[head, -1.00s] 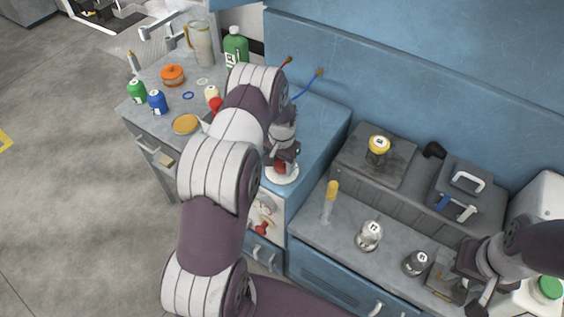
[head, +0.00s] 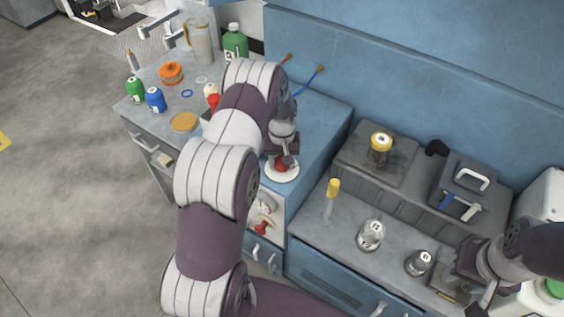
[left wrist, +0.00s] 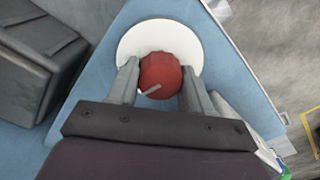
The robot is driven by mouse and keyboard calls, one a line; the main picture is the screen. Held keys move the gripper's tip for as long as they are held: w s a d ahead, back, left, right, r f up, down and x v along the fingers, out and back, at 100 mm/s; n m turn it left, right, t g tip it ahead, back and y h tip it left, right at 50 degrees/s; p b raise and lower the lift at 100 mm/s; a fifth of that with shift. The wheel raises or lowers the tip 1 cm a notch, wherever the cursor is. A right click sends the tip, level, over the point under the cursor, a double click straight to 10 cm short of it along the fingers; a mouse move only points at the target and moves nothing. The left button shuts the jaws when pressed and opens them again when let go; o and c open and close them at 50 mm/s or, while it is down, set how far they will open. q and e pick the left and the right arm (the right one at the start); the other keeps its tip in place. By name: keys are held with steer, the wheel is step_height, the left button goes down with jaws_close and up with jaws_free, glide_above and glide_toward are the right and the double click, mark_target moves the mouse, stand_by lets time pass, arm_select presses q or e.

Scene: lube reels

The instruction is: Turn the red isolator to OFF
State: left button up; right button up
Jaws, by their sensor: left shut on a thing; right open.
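The red isolator (left wrist: 161,76) is a round red knob with a pale pointer line, set on a white disc (left wrist: 130,42). In the left wrist view the pointer slants toward the lower left of the picture. In the head view the isolator (head: 281,166) sits on its white disc at the front of the blue counter, partly hidden by my gripper. My left gripper (left wrist: 158,80) is shut on the knob, with one finger on each side. No OFF marking can be read. My right gripper (head: 462,288) is at the lower right of the head view, open and apart from the isolator.
Bottles, an orange pot (head: 171,72) and a clear jug (head: 199,42) stand on the grey counter at left. A yellow-topped cylinder (head: 332,198) and two labelled flasks stand on the lower right counter. A dark box with a white handle (head: 470,180) is behind them.

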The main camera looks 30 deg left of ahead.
arm_select(q)
steer(key=n, duration=0.2)
steer(key=n+b, duration=0.1)
steer(key=n, duration=0.2)
steer(key=shift+w+r+n, duration=0.15)
steer(key=shift+n, duration=0.15)
steer(key=n+b, duration=0.1)
steer(key=n, duration=0.4)
steer(key=shift+a+r+n, duration=0.1)
steer(key=shift+n, duration=0.5)
steer(key=o, duration=1)
steer(key=shift+o, duration=0.2)
step_height(320, 180, up, 13)
steer(key=b, duration=0.2)
steer(key=shift+f, duration=0.2)
